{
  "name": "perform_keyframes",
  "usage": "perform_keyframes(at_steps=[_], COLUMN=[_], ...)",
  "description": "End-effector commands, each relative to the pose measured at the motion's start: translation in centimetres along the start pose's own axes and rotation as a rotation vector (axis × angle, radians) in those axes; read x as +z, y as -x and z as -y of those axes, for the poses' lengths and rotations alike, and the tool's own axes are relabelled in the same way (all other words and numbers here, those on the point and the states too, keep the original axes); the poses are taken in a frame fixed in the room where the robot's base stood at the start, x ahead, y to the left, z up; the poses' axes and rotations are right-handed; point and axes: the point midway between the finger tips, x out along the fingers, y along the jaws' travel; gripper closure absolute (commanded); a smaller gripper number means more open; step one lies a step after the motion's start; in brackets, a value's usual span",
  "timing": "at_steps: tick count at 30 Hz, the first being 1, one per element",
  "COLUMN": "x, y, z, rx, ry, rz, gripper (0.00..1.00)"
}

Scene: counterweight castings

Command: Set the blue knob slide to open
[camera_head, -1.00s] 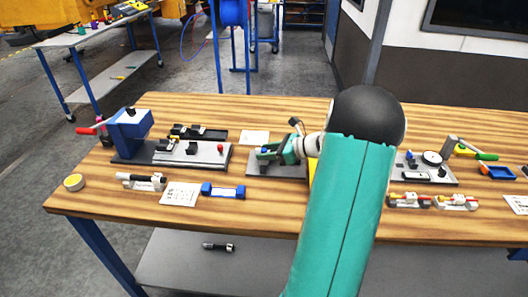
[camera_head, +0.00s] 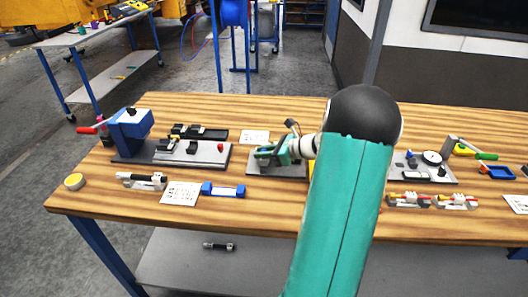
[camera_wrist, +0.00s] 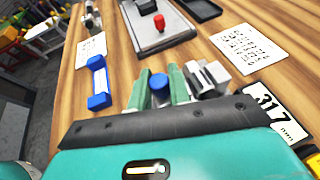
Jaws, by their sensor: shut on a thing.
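The blue knob (camera_wrist: 158,84) of the slide shows between the two green fingers of my gripper (camera_wrist: 160,78) in the wrist view. The fingers stand on either side of it and are shut on it. In the head view my gripper (camera_head: 277,152) is low over a grey base plate (camera_head: 262,171) near the middle of the bench. The arm and fingers cover much of this fixture there. A grey metal block (camera_wrist: 205,78) sits just right of the fingers in the wrist view. The slide's track and any position marks are hidden.
A plate with a red knob (camera_head: 221,148) and black parts lies to the left. A blue-ended holder (camera_head: 223,191) and a printed card (camera_head: 180,194) lie near the front edge. Another card (camera_head: 255,137) lies behind. A dial fixture (camera_head: 432,159) stands right of my arm.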

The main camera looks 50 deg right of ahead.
Motion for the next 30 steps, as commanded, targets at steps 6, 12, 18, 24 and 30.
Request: perform_keyframes(at_steps=[6, 12, 18, 24, 30], x=[-0.1, -0.2, -0.2, -0.1, -0.1], y=[0.2, 0.2, 0.2, 0.1, 1.2], z=[-0.8, -0.9, -0.8, -0.7, -0.6], rx=[0.001, 0.005, 0.006, 0.003, -0.001], ry=[0.0, -0.001, -0.002, -0.001, 0.0], rz=[-0.001, -0.001, -0.002, -0.001, -0.001], gripper=[1.0, 1.0, 0.59, 0.59, 0.59])
